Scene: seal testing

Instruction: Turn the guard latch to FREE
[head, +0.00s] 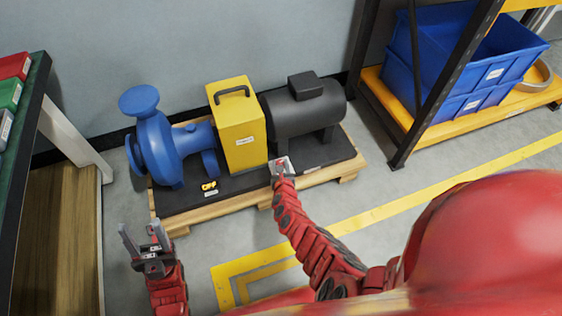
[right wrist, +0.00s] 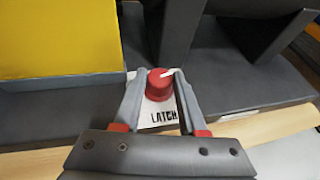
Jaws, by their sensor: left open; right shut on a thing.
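The guard latch is a red round knob (right wrist: 160,84) with a white pointer mark, on a white plate lettered LATCH (right wrist: 158,117), in the right wrist view. The pointer aims to the upper right. My right gripper (right wrist: 156,82) is shut on the knob, one finger on each side; it also shows in the head view (head: 281,165), at the front edge of the pump base. The yellow guard (head: 238,125) with a black handle stands upright behind the latch. My left gripper (head: 145,238) is open and empty, in front of the pallet's left end. I cannot read any FREE marking.
A blue pump (head: 160,145) and a dark motor (head: 305,108) flank the guard on a wooden pallet (head: 320,178). A small yellow OFF tag (head: 209,185) lies on the base. A bench (head: 30,130) stands left, a rack with blue crates (head: 455,65) right. Floor in front is mostly clear.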

